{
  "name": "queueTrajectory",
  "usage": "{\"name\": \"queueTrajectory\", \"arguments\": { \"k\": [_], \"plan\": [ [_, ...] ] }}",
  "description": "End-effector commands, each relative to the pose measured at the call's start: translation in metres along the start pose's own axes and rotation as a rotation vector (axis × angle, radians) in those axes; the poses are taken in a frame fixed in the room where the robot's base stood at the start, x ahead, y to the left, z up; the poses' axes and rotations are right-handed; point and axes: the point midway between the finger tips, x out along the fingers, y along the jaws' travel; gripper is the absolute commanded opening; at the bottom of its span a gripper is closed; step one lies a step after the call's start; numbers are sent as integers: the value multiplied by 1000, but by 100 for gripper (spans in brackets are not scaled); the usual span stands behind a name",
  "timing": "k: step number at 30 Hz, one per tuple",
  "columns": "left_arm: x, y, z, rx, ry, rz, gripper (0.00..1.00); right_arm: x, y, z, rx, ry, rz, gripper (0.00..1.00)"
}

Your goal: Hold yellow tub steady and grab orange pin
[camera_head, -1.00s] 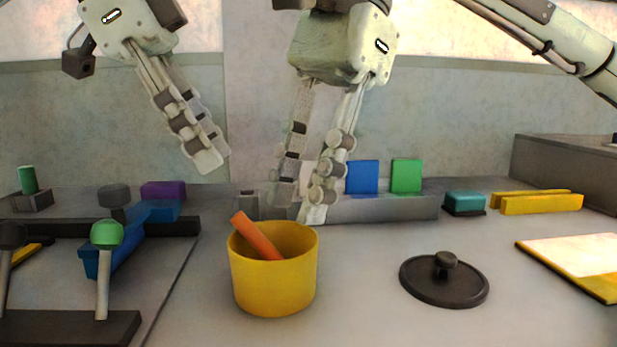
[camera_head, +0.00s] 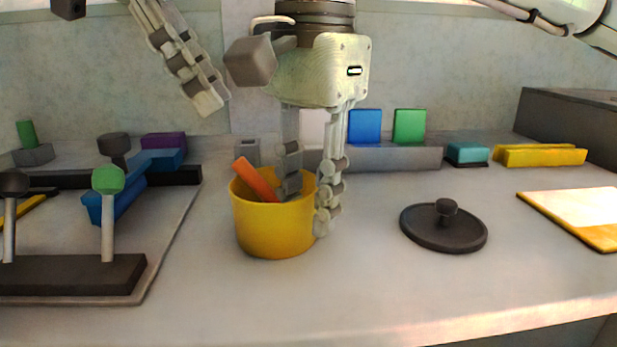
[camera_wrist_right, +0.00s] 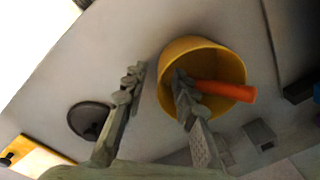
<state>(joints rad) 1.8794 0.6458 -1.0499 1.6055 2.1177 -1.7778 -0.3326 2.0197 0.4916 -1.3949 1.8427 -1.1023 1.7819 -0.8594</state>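The yellow tub (camera_head: 262,232) stands upright on the bench, open at the top; the right wrist view also shows the tub (camera_wrist_right: 203,45). The orange pin (camera_head: 255,179) leans in it, its upper end above the left part of the rim; it also shows in the right wrist view (camera_wrist_right: 225,91). My right gripper (camera_head: 306,212) points down astride the tub's right wall, one finger inside and one outside. In the right wrist view (camera_wrist_right: 157,76) its fingers are apart. My left gripper (camera_head: 212,105) hangs empty above the bench, up and left of the tub; its fingers overlap in view.
A dark round lid (camera_head: 443,232) with a knob lies right of the tub. Behind stands a grey rack (camera_head: 395,158) with blue and green plates. A black stand (camera_head: 70,275) with knobbed levers is at left. The bench front is clear.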

Motion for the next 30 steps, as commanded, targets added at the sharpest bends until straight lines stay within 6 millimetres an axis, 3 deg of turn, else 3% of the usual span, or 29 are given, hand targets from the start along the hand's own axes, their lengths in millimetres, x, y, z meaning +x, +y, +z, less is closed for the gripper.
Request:
{"name": "queueTrajectory", "arguments": {
  "k": [5, 12, 23, 26, 30],
  "plan": [
    [0, 0, 0, 0, 0, 0, 34, 0, 0, 0, 1, 0, 0, 28],
    [0, 0, 0, 0, 0, 0, 34, 0, 0, 0, 1, -1, 0, 0],
    [0, 0, 0, 0, 0, 0, 34, 0, 0, 0, 1, -1, 0, 0],
    [2, 0, -1, 8, -6, 5, 26, 0, 0, 0, 1, -1, 0, 0],
    [15, -1, -6, 101, -65, 54, 25, 0, 0, 0, 1, -1, 0, 0]
  ]
}}
